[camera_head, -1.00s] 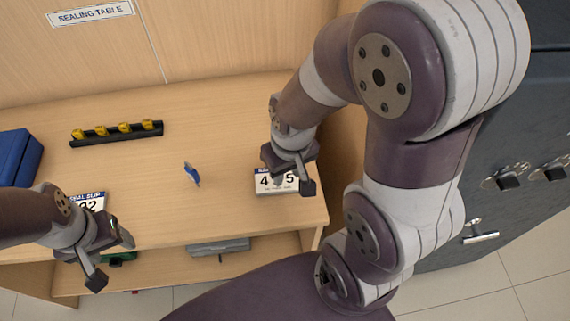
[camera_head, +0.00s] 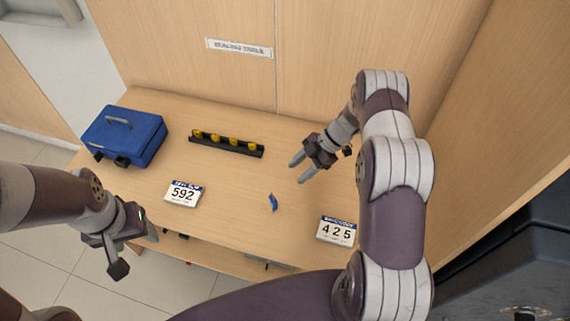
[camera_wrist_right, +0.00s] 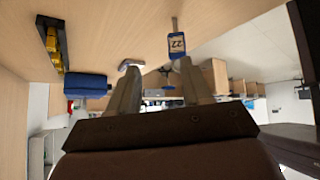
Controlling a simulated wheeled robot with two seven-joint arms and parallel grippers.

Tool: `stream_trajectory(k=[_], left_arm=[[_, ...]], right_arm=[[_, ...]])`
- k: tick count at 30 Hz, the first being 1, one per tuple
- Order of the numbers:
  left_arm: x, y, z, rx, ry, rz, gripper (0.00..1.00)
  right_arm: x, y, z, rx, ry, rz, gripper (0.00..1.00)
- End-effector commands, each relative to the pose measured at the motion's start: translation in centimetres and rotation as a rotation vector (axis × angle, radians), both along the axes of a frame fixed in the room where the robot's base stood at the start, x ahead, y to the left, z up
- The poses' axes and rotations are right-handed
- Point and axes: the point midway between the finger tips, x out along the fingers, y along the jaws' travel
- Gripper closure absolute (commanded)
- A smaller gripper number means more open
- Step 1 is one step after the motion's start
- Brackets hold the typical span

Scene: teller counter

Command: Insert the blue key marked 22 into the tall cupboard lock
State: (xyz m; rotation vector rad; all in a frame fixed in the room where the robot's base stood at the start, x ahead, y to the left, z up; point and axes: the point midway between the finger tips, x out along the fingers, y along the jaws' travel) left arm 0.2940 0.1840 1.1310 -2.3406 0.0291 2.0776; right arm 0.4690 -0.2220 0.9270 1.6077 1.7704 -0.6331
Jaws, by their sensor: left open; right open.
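The blue key (camera_head: 273,202) lies on the wooden table between the two number cards. In the right wrist view the blue key tag (camera_wrist_right: 177,45) shows 22, with its metal shank pointing up in the picture. My right gripper (camera_head: 297,172) is open and empty above the table, behind and slightly right of the key, apart from it. In the right wrist view the key appears beyond the fingertips. My left gripper (camera_head: 133,253) is open and empty near the table's front left edge. A dark cabinet (camera_head: 500,270) is cut off at the lower right; I cannot identify the tall cupboard lock.
A black rack (camera_head: 227,147) with several yellow pieces stands behind the key. A blue case (camera_head: 122,135) sits at the back left. Cards reading 592 (camera_head: 183,194) and 425 (camera_head: 337,230) lie near the front. Wooden panels rise behind and right.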

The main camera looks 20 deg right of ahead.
Motion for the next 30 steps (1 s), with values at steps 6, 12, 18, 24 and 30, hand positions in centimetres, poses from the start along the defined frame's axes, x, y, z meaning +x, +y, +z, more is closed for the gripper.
stream_trajectory(k=[6,12,18,24,30], left_arm=[[0.0,0.0,-0.3,0.000,0.000,0.000,0.37],[0.0,0.0,-0.9,0.000,-0.001,0.000,0.37],[0.0,0.0,-1.6,0.000,-0.001,0.000,0.37],[0.0,0.0,-2.3,0.000,-0.001,0.000,0.37],[0.0,0.0,-3.1,0.000,-0.001,0.000,0.37]], right_arm=[[-2.1,1.1,0.5,0.054,0.090,0.056,0.51],[-2.3,2.5,-0.9,0.053,0.087,0.057,0.51],[-2.5,4.0,-2.5,0.052,0.086,0.057,0.51],[-2.8,5.6,-4.0,0.052,0.086,0.057,0.51],[-3.1,7.1,-5.6,0.052,0.085,0.056,0.51]])
